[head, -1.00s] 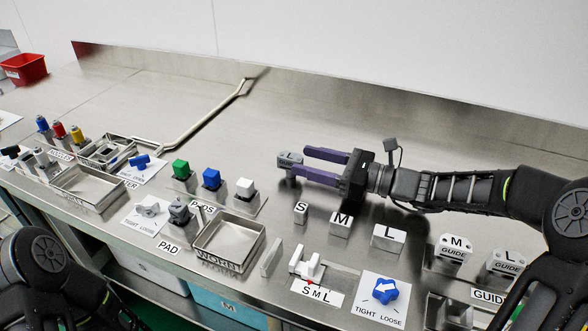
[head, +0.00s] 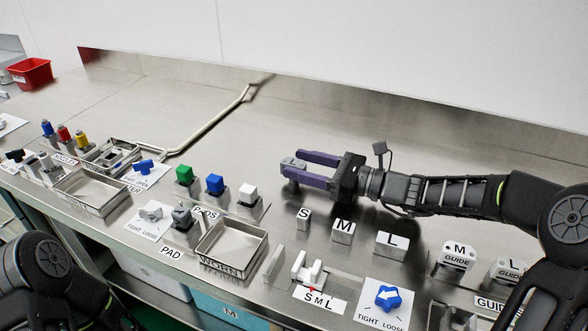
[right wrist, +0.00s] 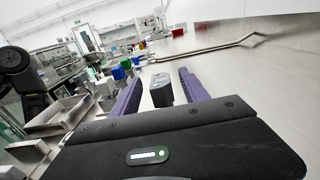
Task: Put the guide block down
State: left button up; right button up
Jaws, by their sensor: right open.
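The grey guide block (head: 291,163) is at the middle of the bench, behind the S block. My right gripper (head: 292,161) reaches in from the right, its purple fingers open and on either side of the block. In the right wrist view the block (right wrist: 161,90) sits between the fingers, with a visible gap at least on its right side.
Small S (head: 304,218), M (head: 343,232) and L (head: 391,245) blocks stand in front. M (head: 457,255) and L (head: 507,270) guide blocks stand at the right. The WORN tray (head: 234,245) is front left. The bench behind the gripper is clear to the back wall.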

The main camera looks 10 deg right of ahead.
jog(key=x, duration=0.5)
dwell(0.5)
grip_shut()
dwell(0.4)
